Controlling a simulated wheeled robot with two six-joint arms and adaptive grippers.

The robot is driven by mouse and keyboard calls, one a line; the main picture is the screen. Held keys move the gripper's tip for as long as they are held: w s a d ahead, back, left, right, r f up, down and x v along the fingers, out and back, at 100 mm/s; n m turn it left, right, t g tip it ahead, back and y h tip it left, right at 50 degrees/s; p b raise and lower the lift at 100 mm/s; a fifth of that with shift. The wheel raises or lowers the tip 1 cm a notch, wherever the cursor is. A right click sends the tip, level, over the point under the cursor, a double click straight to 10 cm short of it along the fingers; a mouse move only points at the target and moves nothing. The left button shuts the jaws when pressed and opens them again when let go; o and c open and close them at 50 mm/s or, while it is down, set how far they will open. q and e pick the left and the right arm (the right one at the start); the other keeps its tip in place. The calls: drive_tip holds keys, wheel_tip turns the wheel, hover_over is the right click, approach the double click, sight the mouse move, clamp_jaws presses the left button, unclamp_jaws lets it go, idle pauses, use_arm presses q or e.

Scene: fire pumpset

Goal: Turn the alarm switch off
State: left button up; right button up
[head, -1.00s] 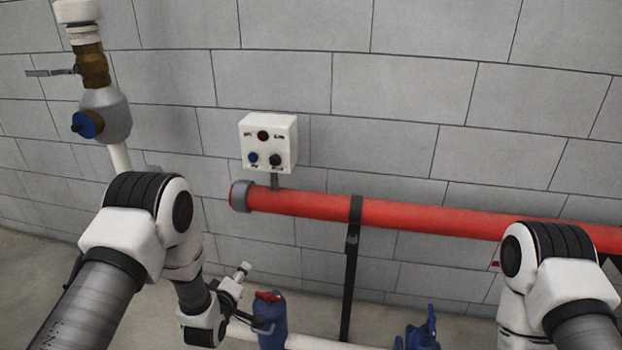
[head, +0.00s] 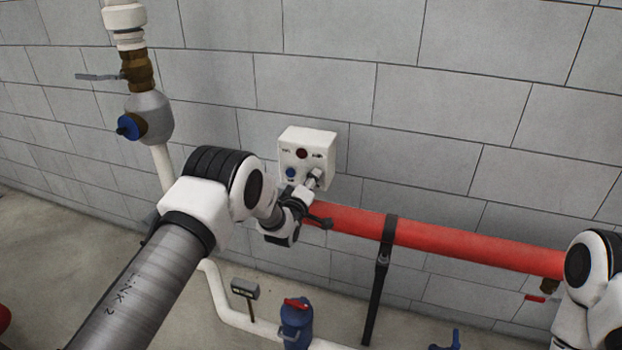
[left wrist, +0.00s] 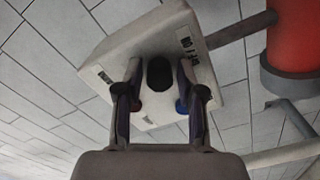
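In the left wrist view the box (left wrist: 140,40) is close. A black knob (left wrist: 160,74) lies between the two fingers of my open left gripper (left wrist: 159,84), with gaps on both sides. I cannot tell whether the fingertips touch the box. My right gripper is out of view.
A red pipe (head: 460,247) runs right, just below the box, on a black support (head: 378,290). A blue valve (head: 297,322) with a red top stands below. A vertical pipe with a grey valve body (head: 149,115) is at left. The wall right of the box is clear.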

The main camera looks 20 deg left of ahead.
use_arm(q)
drive_tip(key=shift+s+r, duration=0.15)
drive_tip(key=shift+s, duration=0.05)
drive_tip(key=shift+w, duration=0.15)
clamp_jaws()
drive_tip(key=shift+m+b, duration=5.9)
drive_tip(key=shift+b, duration=0.1)
